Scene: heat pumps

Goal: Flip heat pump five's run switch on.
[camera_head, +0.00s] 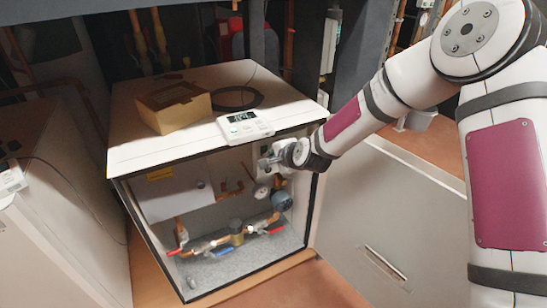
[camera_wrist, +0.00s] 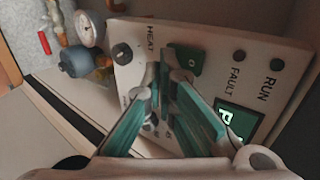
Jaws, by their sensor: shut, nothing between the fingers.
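The heat pump (camera_head: 150,150) is a white, open-fronted cabinet in the head view; no number is readable on it. Its pale control panel (camera_wrist: 215,70) fills the middle of the wrist view, turned sideways, with "HEAT", "FAULT" and "RUN" lettering. A dark green plate (camera_wrist: 190,58), perhaps the switch, is partly covered by my fingertips; I cannot tell its position. My gripper (camera_wrist: 165,78) is shut and empty, its tips close in front of the panel beside this plate; contact is unclear. In the head view my gripper (camera_head: 266,164) reaches the cabinet's upper right front.
A cardboard box (camera_head: 174,106) and thermostat-like display (camera_head: 245,125) sit on top.

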